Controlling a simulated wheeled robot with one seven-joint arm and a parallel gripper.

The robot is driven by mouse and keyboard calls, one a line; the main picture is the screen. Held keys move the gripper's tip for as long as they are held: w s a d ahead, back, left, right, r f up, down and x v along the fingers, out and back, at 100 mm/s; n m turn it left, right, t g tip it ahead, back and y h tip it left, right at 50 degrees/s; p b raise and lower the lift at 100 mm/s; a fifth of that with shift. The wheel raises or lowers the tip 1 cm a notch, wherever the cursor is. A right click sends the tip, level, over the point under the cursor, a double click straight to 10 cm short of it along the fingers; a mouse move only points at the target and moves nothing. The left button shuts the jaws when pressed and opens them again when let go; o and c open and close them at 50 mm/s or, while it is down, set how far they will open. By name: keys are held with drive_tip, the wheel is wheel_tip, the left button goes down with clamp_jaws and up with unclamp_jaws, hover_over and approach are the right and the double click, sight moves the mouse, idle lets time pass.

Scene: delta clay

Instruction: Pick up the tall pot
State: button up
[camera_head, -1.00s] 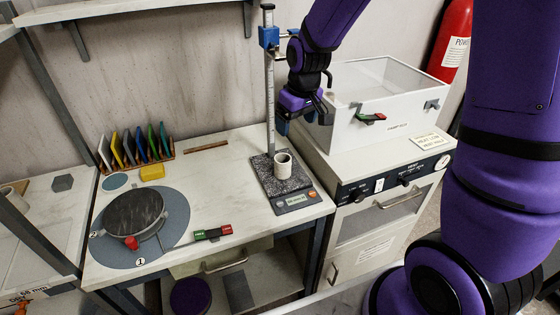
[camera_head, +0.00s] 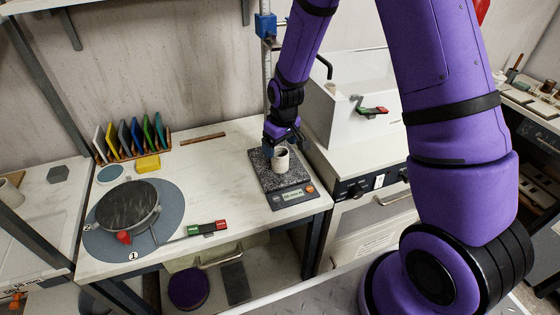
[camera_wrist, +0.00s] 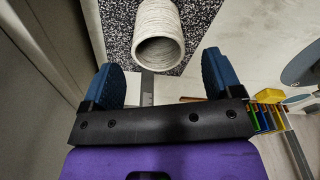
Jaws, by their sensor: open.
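The tall pot (camera_head: 281,162) is a small pale cylinder, open at the top. It stands upright on a dark speckled plate (camera_head: 262,174) at the right end of the bench. My gripper (camera_head: 280,146) is at the pot's top from behind, with its jaws open. In the wrist view, the pot (camera_wrist: 157,22) shows its ribbed side and open mouth, ahead of my two blue fingers (camera_wrist: 162,68) and roughly centred between them. There is a visible gap to both fingers, and the gripper holds nothing.
A vertical measuring post (camera_head: 266,70) with a blue clamp (camera_head: 265,26) rises behind the plate. A white lidded box (camera_head: 345,115) stands close on the right. A turntable (camera_head: 128,207), a yellow block (camera_head: 148,163) and a rack of coloured cards (camera_head: 132,140) are left. The middle bench is clear.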

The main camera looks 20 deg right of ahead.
sight(280, 160)
drive_tip(key=shift+w+f, duration=0.15)
drive_tip(key=shift+f, duration=2.5)
drive_tip(key=c, duration=1.1)
drive_tip(key=shift+r, duration=0.15)
